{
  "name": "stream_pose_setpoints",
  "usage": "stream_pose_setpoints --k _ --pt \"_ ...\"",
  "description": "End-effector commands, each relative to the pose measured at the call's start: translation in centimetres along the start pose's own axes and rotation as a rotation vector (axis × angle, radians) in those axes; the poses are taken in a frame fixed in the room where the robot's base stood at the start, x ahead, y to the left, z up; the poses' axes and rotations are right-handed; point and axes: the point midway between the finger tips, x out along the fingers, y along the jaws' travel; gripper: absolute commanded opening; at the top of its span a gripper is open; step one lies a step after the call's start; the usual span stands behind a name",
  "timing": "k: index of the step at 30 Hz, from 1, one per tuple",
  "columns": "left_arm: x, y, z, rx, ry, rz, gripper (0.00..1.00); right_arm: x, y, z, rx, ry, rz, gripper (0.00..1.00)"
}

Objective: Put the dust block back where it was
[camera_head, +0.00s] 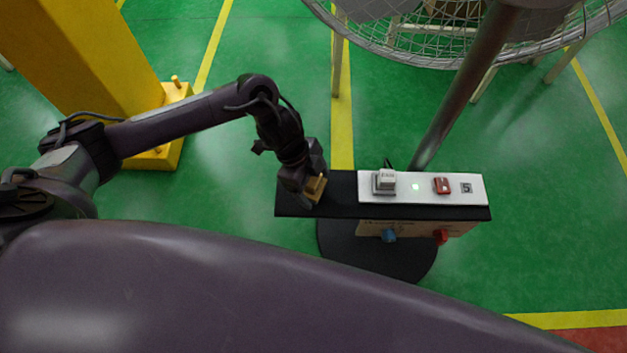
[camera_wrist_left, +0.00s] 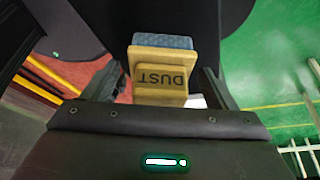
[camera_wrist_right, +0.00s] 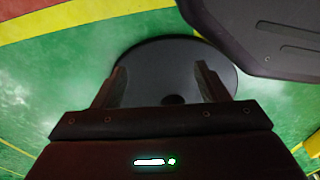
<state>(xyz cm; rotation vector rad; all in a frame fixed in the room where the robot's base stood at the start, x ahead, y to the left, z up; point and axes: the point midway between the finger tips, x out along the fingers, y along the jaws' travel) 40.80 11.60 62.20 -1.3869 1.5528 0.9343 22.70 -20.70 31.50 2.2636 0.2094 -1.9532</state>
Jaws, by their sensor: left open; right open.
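The dust block (camera_head: 316,188) is tan, and its DUST lettering reads upside down in the left wrist view (camera_wrist_left: 163,78). A blue textured piece (camera_wrist_left: 161,42) shows just behind it. In the head view the block is at the left end of the black shelf (camera_head: 342,207). My left gripper (camera_head: 308,190) is open at that end, with its fingers on either side of the block. The contact between the block and the shelf is hidden. My right gripper (camera_wrist_right: 160,85) is open and empty; it shows only in its own wrist view, over the round black base (camera_wrist_right: 180,65).
A white panel (camera_head: 455,197) on the shelf carries a pale grey block (camera_head: 387,181), a green light (camera_head: 415,187), a red piece (camera_head: 442,185) and a number tile (camera_head: 467,188). Blue (camera_head: 389,236) and red (camera_head: 440,236) knobs stick out below. A yellow post (camera_head: 85,55) stands left.

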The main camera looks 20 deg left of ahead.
Motion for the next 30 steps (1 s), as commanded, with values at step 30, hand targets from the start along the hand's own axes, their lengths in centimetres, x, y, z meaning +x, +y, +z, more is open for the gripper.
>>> stream_pose_setpoints --k 30 --pt "-12.1 0.0 0.0 -0.001 0.001 0.0 0.79 0.6 0.0 3.3 -0.003 -0.015 -0.001 0.67"
